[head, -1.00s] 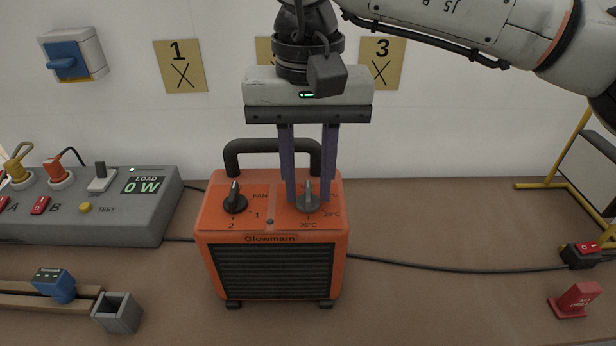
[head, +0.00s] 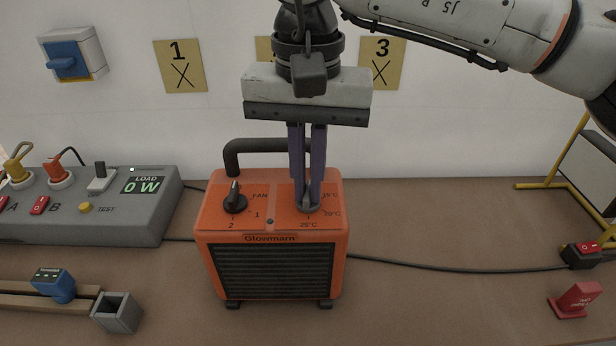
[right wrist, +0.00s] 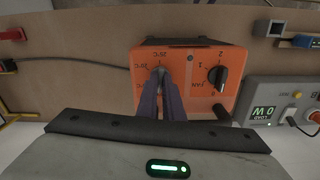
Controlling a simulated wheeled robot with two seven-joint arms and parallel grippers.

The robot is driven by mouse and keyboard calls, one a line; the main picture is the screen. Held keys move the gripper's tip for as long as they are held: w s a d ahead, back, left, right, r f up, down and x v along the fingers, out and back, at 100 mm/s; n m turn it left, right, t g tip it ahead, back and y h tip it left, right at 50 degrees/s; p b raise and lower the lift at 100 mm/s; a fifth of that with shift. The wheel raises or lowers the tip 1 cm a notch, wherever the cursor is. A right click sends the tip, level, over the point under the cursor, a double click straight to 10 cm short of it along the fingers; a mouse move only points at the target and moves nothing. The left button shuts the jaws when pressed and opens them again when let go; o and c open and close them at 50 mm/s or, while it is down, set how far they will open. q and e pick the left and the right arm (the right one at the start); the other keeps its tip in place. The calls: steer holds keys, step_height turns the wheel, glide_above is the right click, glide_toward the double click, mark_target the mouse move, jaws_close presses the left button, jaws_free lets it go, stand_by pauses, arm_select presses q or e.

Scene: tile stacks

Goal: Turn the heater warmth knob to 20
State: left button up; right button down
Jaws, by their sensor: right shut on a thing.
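The orange heater (head: 211,215) stands on the bench. Its warmth knob (head: 308,208) is on the right of the top panel, with the 25°C mark below it, 20°C to its lower right and 15°C above that. My right gripper (head: 308,200) reaches down from above, its purple fingers shut on the warmth knob. The right wrist view also shows the fingers (right wrist: 161,82) around the knob (right wrist: 160,70). The fingers hide most of the knob, so I cannot tell where its pointer stands. My left gripper is not in view.
The fan knob (head: 235,198) sits left of the warmth knob, and a dark handle (head: 236,150) arches behind the panel. A grey load box (head: 150,215) reading 0 W stands left. A cable (head: 450,268) runs right to a red switch (head: 588,247).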

steer(key=m, duration=0.6)
steer(key=shift+b, duration=0.3)
steer(key=m, duration=0.5)
steer(key=shift+m+b, duration=0.35)
steer(key=shift+m, duration=0.05)
steer(key=m, duration=0.5)
steer(key=shift+b, duration=0.4)
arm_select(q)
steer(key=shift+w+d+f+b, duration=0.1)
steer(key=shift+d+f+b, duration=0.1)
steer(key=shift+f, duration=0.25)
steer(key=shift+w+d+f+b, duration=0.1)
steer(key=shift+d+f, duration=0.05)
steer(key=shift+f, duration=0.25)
arm_select(e)
steer(key=m, duration=0.5)
steer(key=shift+r, duration=0.1)
steer(key=c, duration=1.9)
jaws_free()
